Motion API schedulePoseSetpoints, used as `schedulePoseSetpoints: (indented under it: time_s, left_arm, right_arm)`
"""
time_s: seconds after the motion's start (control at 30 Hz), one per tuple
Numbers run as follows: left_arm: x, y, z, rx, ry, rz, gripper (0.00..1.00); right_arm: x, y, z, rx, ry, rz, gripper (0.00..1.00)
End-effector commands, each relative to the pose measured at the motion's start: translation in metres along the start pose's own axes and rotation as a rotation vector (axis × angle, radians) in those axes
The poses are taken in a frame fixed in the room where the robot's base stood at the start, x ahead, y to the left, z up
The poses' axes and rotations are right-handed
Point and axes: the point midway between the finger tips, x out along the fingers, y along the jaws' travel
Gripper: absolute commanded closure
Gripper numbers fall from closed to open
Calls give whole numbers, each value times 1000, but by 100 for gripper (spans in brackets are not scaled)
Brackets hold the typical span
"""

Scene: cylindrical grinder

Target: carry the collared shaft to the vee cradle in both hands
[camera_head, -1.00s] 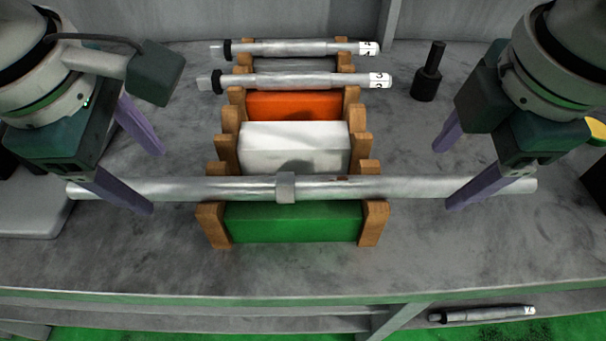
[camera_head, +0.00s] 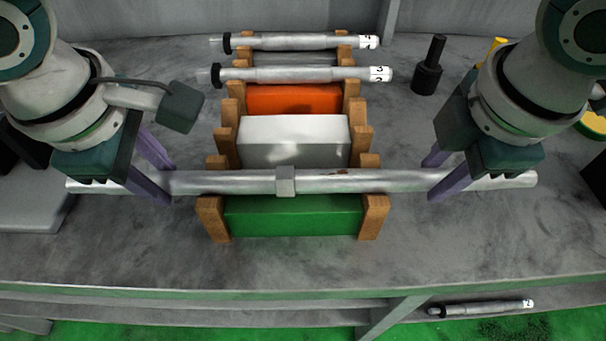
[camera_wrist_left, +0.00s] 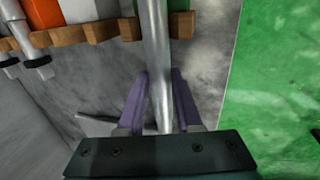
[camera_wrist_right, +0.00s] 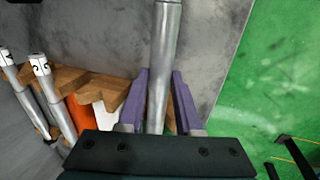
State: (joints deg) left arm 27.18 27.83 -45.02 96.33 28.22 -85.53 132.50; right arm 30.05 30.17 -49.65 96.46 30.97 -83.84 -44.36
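The collared shaft (camera_head: 370,180) is a long grey bar with a square-looking collar (camera_head: 285,181) near its middle. It lies level across the front wooden notched supports (camera_head: 213,218), by the green block. My left gripper (camera_head: 170,187) is around the shaft's left part, open, one finger on each side. In the left wrist view (camera_wrist_left: 160,75) gaps show between fingers and shaft. My right gripper (camera_head: 428,182) straddles the right part the same way, open; the right wrist view (camera_wrist_right: 160,75) shows gaps too. I cannot tell which support is the vee cradle.
Two thinner labelled shafts (camera_head: 300,75) lie on the rear supports. White (camera_head: 292,140), orange (camera_head: 295,99) and green (camera_head: 290,216) blocks sit between the supports. A black stepped cylinder (camera_head: 428,70) stands at the back right. Another shaft (camera_head: 480,309) lies below the front edge.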

Motion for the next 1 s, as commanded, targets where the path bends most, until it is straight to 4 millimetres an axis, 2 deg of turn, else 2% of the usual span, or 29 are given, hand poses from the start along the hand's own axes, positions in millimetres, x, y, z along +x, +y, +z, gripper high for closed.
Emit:
schedulePoseSetpoints:
  time_s: [0.03,0.27,1.0]
  left_arm:
    - [0,0,0,0,0,0,74]
    - [0,0,0,0,0,0,100]
    - [0,0,0,0,1,1,100]
  right_arm:
    - [0,0,0,0,0,0,74]
    - [0,0,0,0,0,0,100]
    - [0,0,0,0,-1,-1,100]
